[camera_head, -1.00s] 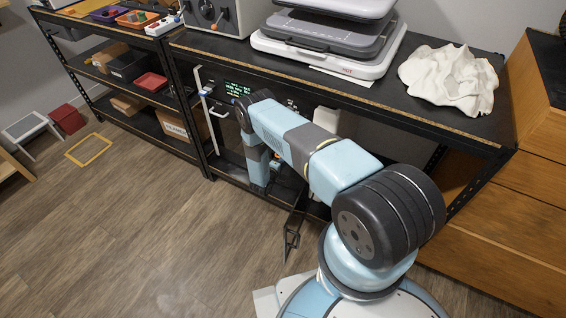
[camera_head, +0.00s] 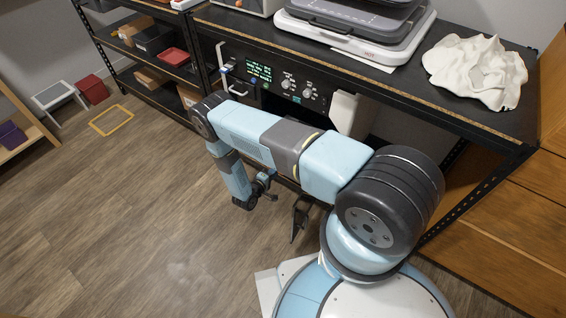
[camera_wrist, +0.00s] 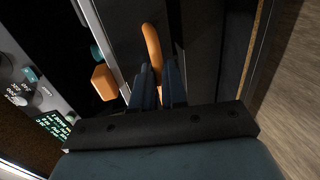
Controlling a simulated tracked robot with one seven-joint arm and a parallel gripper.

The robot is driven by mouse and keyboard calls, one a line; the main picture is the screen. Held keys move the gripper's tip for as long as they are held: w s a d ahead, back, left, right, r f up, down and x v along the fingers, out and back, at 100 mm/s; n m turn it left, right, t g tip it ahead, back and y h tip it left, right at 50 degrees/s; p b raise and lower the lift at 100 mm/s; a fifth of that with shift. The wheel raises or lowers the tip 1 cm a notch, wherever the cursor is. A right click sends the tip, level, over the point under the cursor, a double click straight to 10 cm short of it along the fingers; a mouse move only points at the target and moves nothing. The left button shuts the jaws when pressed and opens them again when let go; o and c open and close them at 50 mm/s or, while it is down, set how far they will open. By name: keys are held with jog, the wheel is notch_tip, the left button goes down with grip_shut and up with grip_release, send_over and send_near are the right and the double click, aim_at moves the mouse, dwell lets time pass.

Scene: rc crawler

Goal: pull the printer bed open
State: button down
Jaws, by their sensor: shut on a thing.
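The printer (camera_head: 270,80) is a black unit under the black rack's top, with a lit green-text display and knobs. Its panel also shows at the left of the wrist view (camera_wrist: 40,105). An orange handle (camera_wrist: 152,45) stands out against dark surfaces in the wrist view. My gripper (camera_wrist: 158,78) is shut on this handle, its two fingers on either side of it. An orange block (camera_wrist: 104,82) lies to the left of the fingers, inside a dark opening. In the head view my arm hides the handle and the printer bed, and my fingertips cannot be made out.
The rack top (camera_head: 385,100) carries a heat press (camera_head: 355,40) and a crumpled white cloth (camera_head: 475,72). A wooden cabinet (camera_head: 490,215) stands at the right. A yellow floor frame (camera_head: 111,120) lies at the left. The wood floor (camera_head: 130,230) is open at left and front.

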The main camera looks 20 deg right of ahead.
jog(key=shift+s+a+f, duration=0.15)
jog(key=shift+s+a, duration=1.65)
jog(key=shift+a, duration=0.1)
jog(key=c, duration=1.2)
grip_release()
jog(key=shift+w, duration=0.15)
jog(key=shift+o, duration=0.2)
jog(key=shift+a, duration=0.1)
jog(key=v, duration=1.3)
jog(key=shift+s+a, duration=0.15)
jog(key=shift+s, duration=0.15)
